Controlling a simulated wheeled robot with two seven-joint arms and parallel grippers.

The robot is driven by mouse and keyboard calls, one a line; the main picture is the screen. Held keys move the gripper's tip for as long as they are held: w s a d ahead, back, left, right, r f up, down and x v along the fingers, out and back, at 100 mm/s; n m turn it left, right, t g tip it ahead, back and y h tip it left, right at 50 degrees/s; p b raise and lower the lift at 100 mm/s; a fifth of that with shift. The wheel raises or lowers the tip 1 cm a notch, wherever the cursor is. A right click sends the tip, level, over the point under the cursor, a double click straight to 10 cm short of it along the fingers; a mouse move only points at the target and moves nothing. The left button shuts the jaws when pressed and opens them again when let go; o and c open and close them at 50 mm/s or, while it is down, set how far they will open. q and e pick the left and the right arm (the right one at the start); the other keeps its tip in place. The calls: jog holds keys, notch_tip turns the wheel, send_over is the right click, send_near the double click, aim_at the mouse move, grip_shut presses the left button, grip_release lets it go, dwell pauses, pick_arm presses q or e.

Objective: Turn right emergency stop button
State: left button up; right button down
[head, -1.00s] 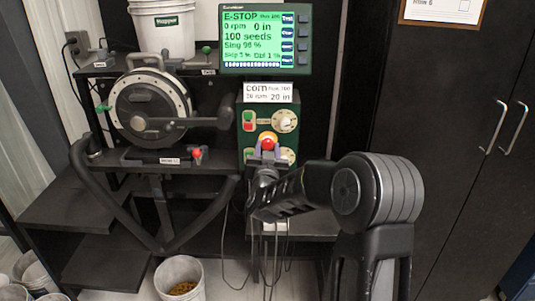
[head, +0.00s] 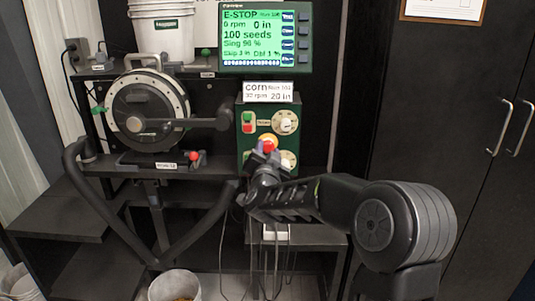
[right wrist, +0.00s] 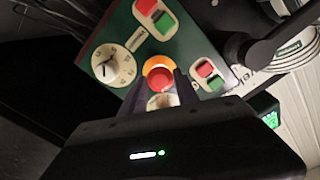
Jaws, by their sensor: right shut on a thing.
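The red emergency stop button (head: 268,145) sits on the green control box (head: 247,147), below the corn label. In the right wrist view the red button (right wrist: 160,79) has an orange-yellow ring around it and stands between my fingertips. My right gripper (head: 265,151) comes up from below and its purple-grey fingers are closed on the button's sides. The gripper (right wrist: 157,88) also shows in the right wrist view, where the lower part of the box face is hidden behind it. The screen (head: 264,38) above reads E-STOP. My left gripper is not in view.
A dial (head: 285,122) and a red-green switch pair (head: 248,122) sit close above the button. A seed meter disc (head: 150,112) with a black handle stands to the left. A black cabinet (head: 450,120) fills the right. A white bucket (head: 175,285) stands on the floor.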

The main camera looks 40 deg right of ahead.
jog(key=shift+r, duration=0.1)
jog(key=c, duration=0.9)
grip_release()
jog(key=v, duration=0.7)
jog(key=shift+s+a, duration=0.25)
